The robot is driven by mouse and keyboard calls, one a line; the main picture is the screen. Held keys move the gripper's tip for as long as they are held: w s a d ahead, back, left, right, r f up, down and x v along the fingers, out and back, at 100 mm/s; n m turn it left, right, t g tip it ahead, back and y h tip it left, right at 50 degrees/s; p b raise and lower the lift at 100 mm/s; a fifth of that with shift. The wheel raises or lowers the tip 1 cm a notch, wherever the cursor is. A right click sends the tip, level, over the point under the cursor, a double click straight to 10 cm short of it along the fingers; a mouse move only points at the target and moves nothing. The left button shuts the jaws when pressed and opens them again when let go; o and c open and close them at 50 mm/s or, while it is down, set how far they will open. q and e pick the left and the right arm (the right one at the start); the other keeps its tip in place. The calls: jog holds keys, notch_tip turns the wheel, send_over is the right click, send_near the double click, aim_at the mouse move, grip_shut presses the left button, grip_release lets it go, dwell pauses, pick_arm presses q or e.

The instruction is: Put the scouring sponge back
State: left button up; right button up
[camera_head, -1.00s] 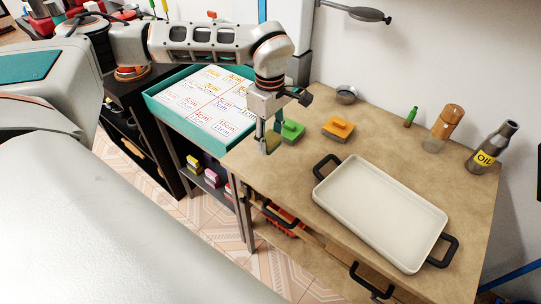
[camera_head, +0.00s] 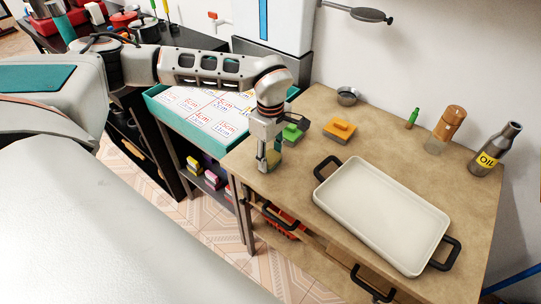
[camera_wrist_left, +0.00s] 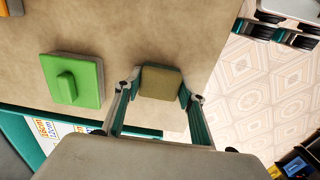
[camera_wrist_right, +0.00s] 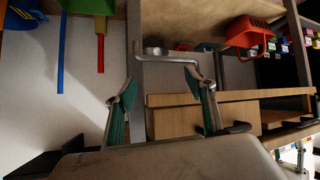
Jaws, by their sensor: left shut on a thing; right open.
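The scouring sponge, a small olive-brown block (camera_wrist_left: 161,82), sits between the fingers of my left gripper (camera_wrist_left: 160,92) in the left wrist view. The left gripper is shut on it. In the head view my left gripper (camera_head: 269,163) points down over the table's front left corner, and the sponge is partly hidden by the fingers. I cannot tell whether the sponge touches the tabletop. My right gripper (camera_wrist_right: 160,82) is open and empty in the right wrist view, in front of the cabinet side; it is not in the head view.
A green block with a handle (camera_wrist_left: 75,80) lies beside the sponge. An orange one (camera_head: 340,130) lies farther right. A white tray with black handles (camera_head: 385,212) fills the table's right part.

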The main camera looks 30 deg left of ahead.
aim_at(270, 156)
pick_arm(q)
jog(key=o, duration=1)
notch_tip(270, 156, up, 12)
jog(key=shift+r+p, duration=0.15)
jog(key=shift+p, duration=0.5)
